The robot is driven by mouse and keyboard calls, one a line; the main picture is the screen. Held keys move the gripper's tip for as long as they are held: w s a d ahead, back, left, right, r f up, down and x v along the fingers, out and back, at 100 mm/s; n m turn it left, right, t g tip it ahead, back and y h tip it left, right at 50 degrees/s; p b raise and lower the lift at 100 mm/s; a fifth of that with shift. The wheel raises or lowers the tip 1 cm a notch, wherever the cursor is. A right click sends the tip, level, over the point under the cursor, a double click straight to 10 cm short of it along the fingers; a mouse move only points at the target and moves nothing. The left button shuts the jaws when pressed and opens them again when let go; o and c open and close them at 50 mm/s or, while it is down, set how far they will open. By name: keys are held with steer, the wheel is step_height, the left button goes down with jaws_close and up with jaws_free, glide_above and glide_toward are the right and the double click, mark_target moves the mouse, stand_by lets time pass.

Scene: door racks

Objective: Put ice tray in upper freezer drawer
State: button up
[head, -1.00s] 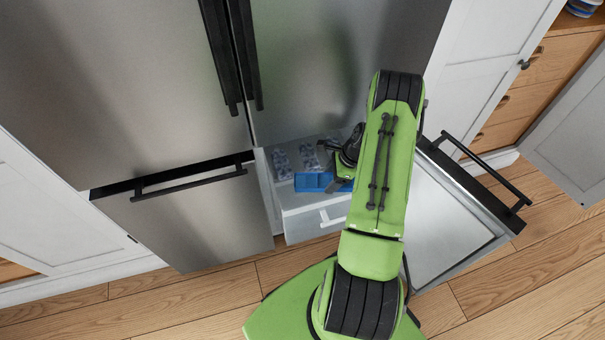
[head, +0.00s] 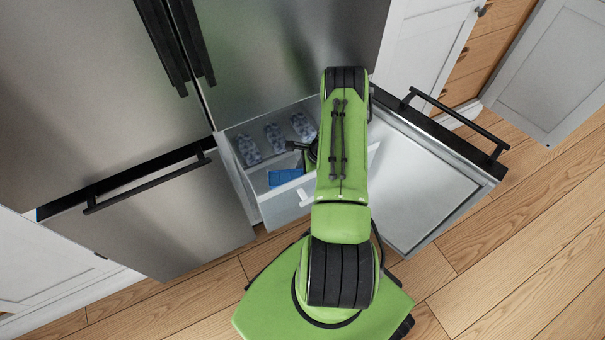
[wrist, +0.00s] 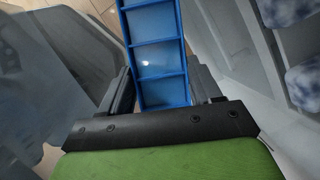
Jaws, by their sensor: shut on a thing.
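The blue ice tray (head: 286,177) shows at the front of the upper freezer drawer (head: 289,204), which is pulled out. In the wrist view the ice tray (wrist: 157,55) sticks out from between the fingers of my gripper (wrist: 165,92), with its divided side showing. My gripper is shut on it. In the head view my gripper (head: 306,158) is at the drawer, mostly hidden by my arm. Whether the tray touches the drawer floor cannot be told.
Several clear bags with blue contents (head: 274,138) lie at the back of the drawer. The freezer door (head: 425,180) stands open on the right, with a black handle (head: 460,118). The left freezer door (head: 160,215) is shut. Wooden floor lies in front.

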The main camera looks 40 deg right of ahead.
steer(key=o, duration=1.2)
steer(key=shift+o, duration=0.2)
steer(key=p+v, duration=0.3)
steer(key=v, duration=0.9)
steer(key=shift+p, duration=0.4)
